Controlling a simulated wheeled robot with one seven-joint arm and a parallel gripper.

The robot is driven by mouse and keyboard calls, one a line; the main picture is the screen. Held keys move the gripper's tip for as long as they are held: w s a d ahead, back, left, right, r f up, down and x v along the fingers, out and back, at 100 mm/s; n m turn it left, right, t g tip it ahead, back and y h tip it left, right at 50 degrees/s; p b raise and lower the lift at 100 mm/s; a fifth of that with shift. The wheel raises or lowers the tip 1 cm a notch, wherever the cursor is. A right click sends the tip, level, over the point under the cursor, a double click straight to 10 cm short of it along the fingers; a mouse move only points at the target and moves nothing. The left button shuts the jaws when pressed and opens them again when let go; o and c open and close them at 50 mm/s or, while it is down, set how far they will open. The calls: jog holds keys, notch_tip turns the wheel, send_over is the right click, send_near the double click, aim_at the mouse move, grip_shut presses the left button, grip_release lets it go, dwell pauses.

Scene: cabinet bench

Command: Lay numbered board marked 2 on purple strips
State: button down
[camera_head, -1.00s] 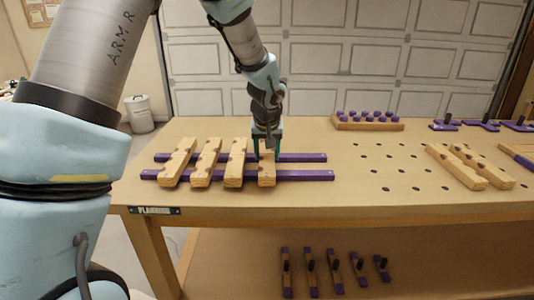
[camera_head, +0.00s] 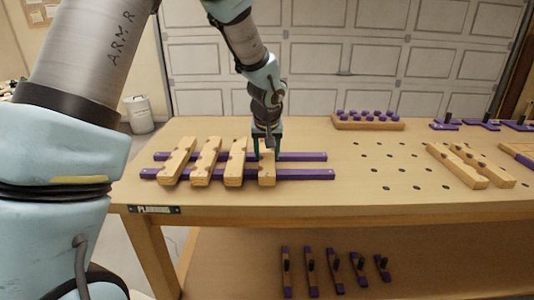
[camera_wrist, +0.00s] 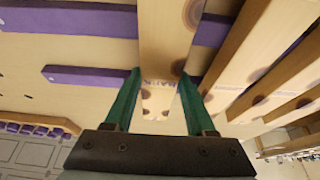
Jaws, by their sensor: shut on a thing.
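My gripper (camera_head: 267,143) is shut on the far end of a pale wooden board (camera_head: 267,170), the rightmost of several boards lying across two purple strips. In the wrist view, the green fingers (camera_wrist: 159,74) stand on both sides of this board (camera_wrist: 165,35). The board lies over the near purple strip (camera_head: 305,174) and the far purple strip (camera_head: 304,157), appearing to rest on them. Small dark marks show on its end, but I cannot read a number. The other boards (camera_head: 235,165) lie to its left, with gaps between.
Two more wooden boards (camera_head: 457,168) lie on the bench (camera_head: 330,200) to the right, past a field of holes. A block with purple pegs (camera_head: 368,124) stands at the back. Purple clamps (camera_head: 445,125) lie back right. Purple-ended tools (camera_head: 310,270) sit on the lower shelf.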

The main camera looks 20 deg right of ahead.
dwell(0.4)
jog(key=shift+c, duration=0.7)
grip_release()
jog(key=shift+r, duration=0.15)
jog(key=shift+r+p, duration=2.75)
jog(key=shift+r, duration=1.15)
